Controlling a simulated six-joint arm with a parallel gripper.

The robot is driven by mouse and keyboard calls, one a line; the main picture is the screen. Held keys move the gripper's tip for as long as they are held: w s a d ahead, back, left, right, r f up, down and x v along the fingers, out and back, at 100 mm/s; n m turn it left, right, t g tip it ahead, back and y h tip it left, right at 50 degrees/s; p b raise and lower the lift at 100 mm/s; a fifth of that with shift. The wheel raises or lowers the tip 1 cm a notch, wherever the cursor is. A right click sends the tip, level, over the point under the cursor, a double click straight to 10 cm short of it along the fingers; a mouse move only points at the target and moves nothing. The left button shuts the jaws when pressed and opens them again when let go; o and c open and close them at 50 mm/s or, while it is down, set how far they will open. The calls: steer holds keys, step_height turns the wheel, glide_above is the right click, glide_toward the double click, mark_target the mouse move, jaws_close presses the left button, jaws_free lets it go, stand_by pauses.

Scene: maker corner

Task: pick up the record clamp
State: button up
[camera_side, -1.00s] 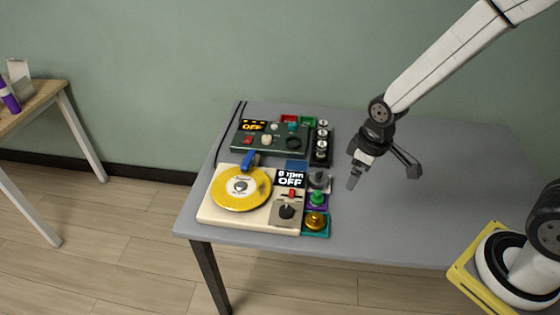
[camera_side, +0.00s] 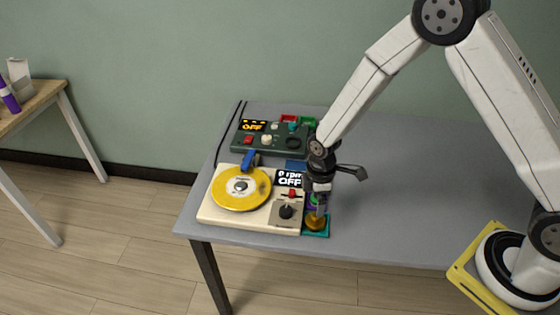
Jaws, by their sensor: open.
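A column of small knob-like pieces on coloured pads stands along the right side of the cream turntable (camera_side: 235,217). Which piece is the record clamp I cannot tell for sure. The gold piece (camera_side: 315,223) sits on a teal pad (camera_side: 325,233) at the near end. My gripper (camera_side: 318,207) points down over this column, open, just behind the gold piece. It largely hides the green piece on the purple pad and the dark piece behind it. Whether the fingers touch anything is not clear. A yellow record (camera_side: 226,199) lies on the turntable with a grey centre piece (camera_side: 240,186).
A dark green control box (camera_side: 282,144) stands behind the turntable, with red and green trays (camera_side: 289,119) at its back. The turntable's display reads OFF. A blue part (camera_side: 250,159) rises beside the record. The grey table (camera_side: 420,220) is clear to the right.

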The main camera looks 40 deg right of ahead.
mark_target(315, 219)
steer(key=shift+f, duration=0.15)
steer(key=shift+f, duration=1.15)
steer(key=shift+f, duration=0.1)
steer(key=shift+d+f, duration=0.15)
steer(key=shift+f, duration=2.35)
steer(key=c, duration=1.3)
steer(key=shift+o, duration=0.2)
steer(key=shift+r, duration=0.15)
